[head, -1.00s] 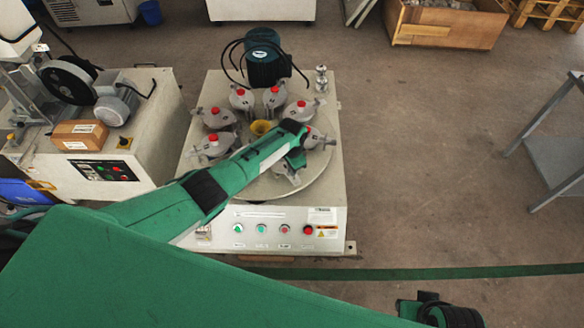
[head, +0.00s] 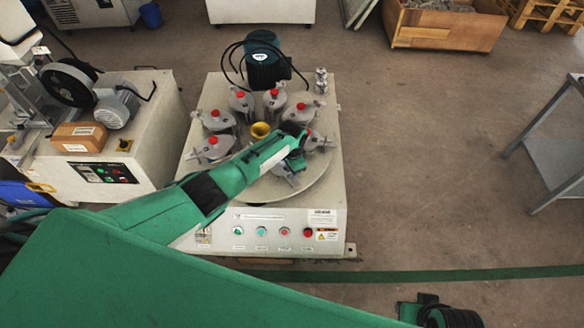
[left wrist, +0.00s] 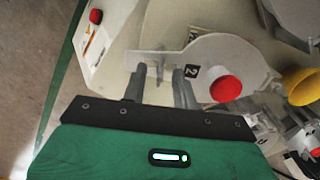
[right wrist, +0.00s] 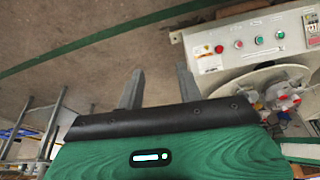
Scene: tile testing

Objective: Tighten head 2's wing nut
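Head 2 (left wrist: 228,58) is a grey casting with a red knob and a black "2" label, on the round plate of the machine. It also shows in the head view (head: 318,142), partly behind my left gripper (head: 298,158). In the left wrist view, my left gripper (left wrist: 162,78) is open, its fingers on either side of a small grey piece that looks like the wing nut (left wrist: 156,69), at the arm of head 2. A gap shows between the fingers; contact is unclear. My right gripper (right wrist: 158,85) is open and empty, over the floor away from the machine.
Several similar red-knobbed heads ring the plate around a yellow funnel (head: 260,130). A dark green motor (head: 263,62) with cables stands behind them. A button panel (head: 270,232) is on the machine's front. Another machine (head: 130,145) stands at left; a grey table (head: 556,155) is at right.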

